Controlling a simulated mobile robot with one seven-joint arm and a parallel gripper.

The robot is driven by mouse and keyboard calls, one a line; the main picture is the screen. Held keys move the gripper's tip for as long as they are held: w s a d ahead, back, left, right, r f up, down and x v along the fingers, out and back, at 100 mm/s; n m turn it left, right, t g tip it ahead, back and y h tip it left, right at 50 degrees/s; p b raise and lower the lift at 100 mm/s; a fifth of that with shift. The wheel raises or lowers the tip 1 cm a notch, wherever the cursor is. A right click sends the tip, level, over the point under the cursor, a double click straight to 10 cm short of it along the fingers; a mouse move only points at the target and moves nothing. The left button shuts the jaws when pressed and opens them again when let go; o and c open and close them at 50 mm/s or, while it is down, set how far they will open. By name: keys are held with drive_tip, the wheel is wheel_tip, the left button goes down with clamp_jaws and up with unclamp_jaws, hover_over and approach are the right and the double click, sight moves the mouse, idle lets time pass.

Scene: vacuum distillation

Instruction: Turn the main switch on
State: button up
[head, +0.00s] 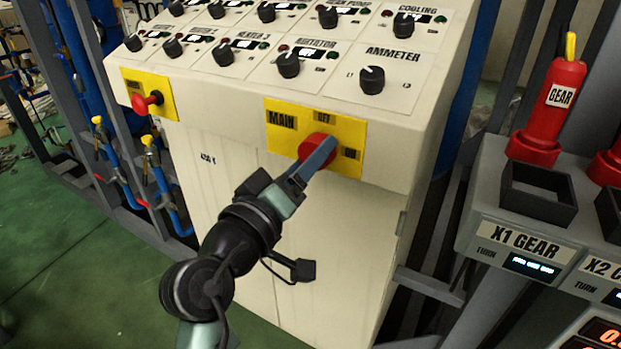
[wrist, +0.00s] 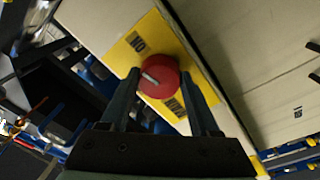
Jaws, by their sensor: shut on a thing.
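The main switch is a red round knob (wrist: 160,84) on a yellow plate (head: 345,133) lettered MAIN, on the front of the cream control cabinet. The plate has an OFF label at its top and an ON label at the lower right. My gripper (head: 318,152) is at the knob, with its fingers shut on it. In the wrist view one finger is on each side of the knob, and a pale mark shows on the knob's face. In the head view the fingers hide part of the knob, and I cannot tell which label the mark points to.
A red emergency button (head: 146,103) on another yellow plate is to the left. Rows of black knobs, including the ammeter knob (head: 372,80), cover the sloped panel above. A grey stand (head: 480,195) with a red gear bottle (head: 548,105) is at the right.

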drive_tip(key=shift+f+m+b, duration=0.1)
drive_tip(key=shift+m+b, duration=1.05)
drive_tip(key=shift+m, duration=0.05)
drive_tip(key=o, duration=1.4)
drive_tip(key=shift+c, duration=0.2)
drive_tip(key=r+v, duration=0.1)
drive_tip(key=v, duration=1.2)
drive_tip(key=shift+f+b, duration=0.35)
drive_tip(key=shift+f, duration=0.1)
drive_tip(key=shift+w+a, duration=0.1)
